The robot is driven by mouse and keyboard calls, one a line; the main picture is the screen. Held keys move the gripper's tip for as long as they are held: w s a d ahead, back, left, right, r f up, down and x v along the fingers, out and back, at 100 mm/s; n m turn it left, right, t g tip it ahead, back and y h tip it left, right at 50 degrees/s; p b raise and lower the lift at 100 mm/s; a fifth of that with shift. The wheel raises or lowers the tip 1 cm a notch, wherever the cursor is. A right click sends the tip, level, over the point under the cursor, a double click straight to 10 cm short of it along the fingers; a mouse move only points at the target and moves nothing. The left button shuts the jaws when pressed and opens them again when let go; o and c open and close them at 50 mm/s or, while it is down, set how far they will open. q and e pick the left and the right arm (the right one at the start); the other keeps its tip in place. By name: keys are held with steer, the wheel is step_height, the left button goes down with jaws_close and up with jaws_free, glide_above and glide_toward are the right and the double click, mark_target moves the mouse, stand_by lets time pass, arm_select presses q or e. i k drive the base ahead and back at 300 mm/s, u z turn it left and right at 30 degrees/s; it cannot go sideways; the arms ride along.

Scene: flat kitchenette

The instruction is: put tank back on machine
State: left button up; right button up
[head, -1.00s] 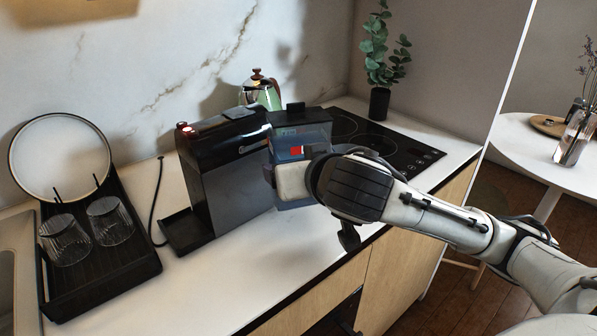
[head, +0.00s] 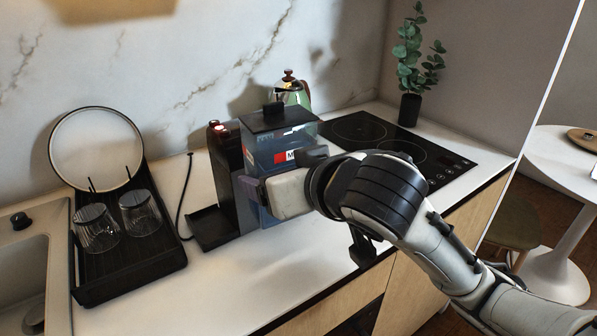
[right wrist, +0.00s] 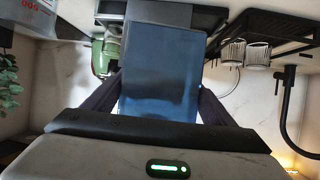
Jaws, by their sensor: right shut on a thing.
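The tank (head: 272,148) is a clear bluish box with a black lid and a red label. It is upright in the head view, in front of the right part of the coffee machine (head: 227,165), covering much of it. My right gripper (head: 268,193) is shut on the tank, low on its side. In the right wrist view the tank (right wrist: 160,75) fills the middle between the two dark fingers. Whether the tank touches the machine or the counter is hidden. My left gripper is not in view.
A black drying rack (head: 130,262) with two glasses and a round plate stands left of the machine. A green kettle (head: 293,92) is behind the tank. A black cooktop (head: 375,138) and a potted plant (head: 410,108) are at the right. The front counter (head: 235,290) is clear.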

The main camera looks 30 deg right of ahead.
mark_target(214, 226)
steer(key=k, duration=0.5)
steer(key=z, duration=2)
steer(key=k, duration=1.15)
steer(key=u, duration=1.95)
steer(key=i, duration=0.55)
steer(key=u, duration=0.05)
